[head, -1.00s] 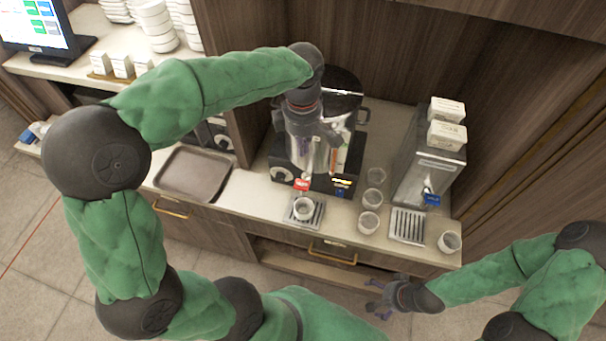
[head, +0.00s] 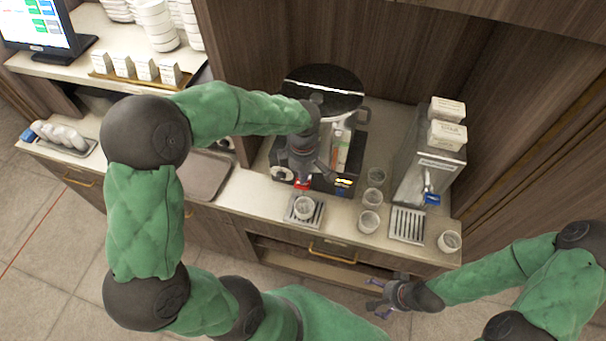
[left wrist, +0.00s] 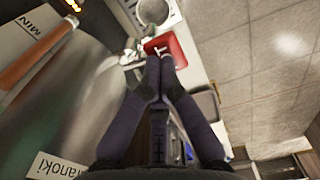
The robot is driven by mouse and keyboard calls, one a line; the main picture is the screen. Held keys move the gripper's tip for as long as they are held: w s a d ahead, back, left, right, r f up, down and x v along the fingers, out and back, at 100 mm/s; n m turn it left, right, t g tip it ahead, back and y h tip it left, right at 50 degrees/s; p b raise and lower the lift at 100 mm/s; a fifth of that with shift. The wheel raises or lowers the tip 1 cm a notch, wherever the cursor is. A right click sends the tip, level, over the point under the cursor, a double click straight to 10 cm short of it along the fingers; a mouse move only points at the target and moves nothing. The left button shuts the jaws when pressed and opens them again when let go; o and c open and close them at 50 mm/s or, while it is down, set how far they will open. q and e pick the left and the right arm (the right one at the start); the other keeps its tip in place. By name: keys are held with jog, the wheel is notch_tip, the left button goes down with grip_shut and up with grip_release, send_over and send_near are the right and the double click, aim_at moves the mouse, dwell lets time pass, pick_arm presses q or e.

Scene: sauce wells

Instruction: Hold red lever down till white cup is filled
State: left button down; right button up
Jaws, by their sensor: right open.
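The red lever (head: 302,184) is on the front of the round dispenser (head: 322,84); it also shows as a red tab marked with white in the left wrist view (left wrist: 176,46). The white cup (head: 303,207) stands upright on the slotted drip tray below the lever; its rim shows in the left wrist view (left wrist: 153,12). Its fill cannot be made out. My left gripper (head: 304,178) points down at the lever, fingertips together (left wrist: 160,62) and at the lever's edge; contact is unclear. My right gripper (head: 377,297) is open and empty, in front of the counter.
Several other cups (head: 369,222) stand to the right, with a second drip tray (head: 407,225) and a steel dispenser with a blue lever (head: 431,198). A metal tray (head: 206,177) lies left, partly behind my left arm. White boxes (head: 147,69) stand on the back shelf.

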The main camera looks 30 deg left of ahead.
dwell(0.3)
pick_arm(q)
jog(key=f+t+b, duration=0.1)
jog(key=b, duration=0.4)
jog(key=s+f+t+b, duration=0.1)
jog(key=t+b, duration=0.1)
jog(key=b, duration=0.3)
jog(key=shift+s+d+f+y, duration=0.1)
jog(key=shift+s+d+y, duration=0.1)
jog(key=shift+y, duration=0.1)
jog(key=shift+r, duration=0.3)
dwell(3.0)
jog(key=shift+r+p, duration=0.45)
jog(key=shift+r, duration=0.2)
